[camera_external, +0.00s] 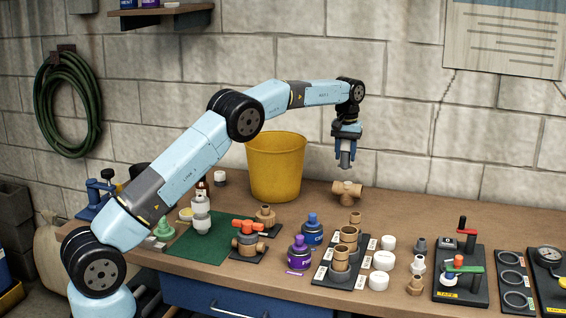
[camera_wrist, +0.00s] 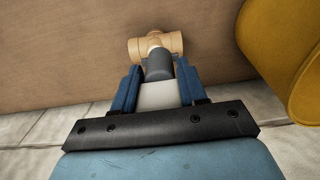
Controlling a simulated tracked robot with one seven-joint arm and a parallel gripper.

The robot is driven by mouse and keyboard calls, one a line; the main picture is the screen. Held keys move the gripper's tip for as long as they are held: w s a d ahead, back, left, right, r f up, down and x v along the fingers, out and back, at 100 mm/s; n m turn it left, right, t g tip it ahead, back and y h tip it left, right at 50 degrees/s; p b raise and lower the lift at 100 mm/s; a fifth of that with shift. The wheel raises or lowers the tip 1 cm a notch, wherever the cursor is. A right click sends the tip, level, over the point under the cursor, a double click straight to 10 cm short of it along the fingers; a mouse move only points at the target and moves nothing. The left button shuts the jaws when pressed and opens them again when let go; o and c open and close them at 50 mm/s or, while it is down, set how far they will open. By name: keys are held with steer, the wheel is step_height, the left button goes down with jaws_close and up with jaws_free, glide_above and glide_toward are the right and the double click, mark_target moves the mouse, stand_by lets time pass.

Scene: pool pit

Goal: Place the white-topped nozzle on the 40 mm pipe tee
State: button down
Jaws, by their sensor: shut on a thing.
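My gripper (camera_external: 347,143) is shut on the white-topped nozzle, a dark grey cylinder (camera_external: 346,160) pointing down. In the wrist view my gripper's blue fingers (camera_wrist: 158,78) hold the nozzle by its pale white upper part (camera_wrist: 158,96), with the grey end (camera_wrist: 158,66) reaching toward the tee. The tan pipe tee (camera_external: 346,191) lies on the bench's back part, right of the yellow bucket. The nozzle is above the tee, with a small gap in the external view. In the wrist view the nozzle overlaps the tee (camera_wrist: 138,46), hiding part of it.
The yellow bucket (camera_external: 276,168) stands close to the left of the tee; it is at right in the wrist view (camera_wrist: 290,60). A rack of tan pipe pieces (camera_external: 338,284), white caps (camera_external: 384,260) and purple and blue bottles (camera_external: 312,230) fill the front. The wall is close behind.

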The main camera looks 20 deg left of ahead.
steer(key=shift+w+d+f, duration=0.3)
steer(key=shift+w+f, duration=0.25)
steer(key=shift+f, duration=0.2)
steer(key=shift+w+d+f, duration=0.25)
steer(key=shift+w+f, duration=0.25)
steer(key=shift+f, duration=1.65)
steer(key=shift+f, duration=0.1)
steer(key=c, duration=0.6)
jaws_free()
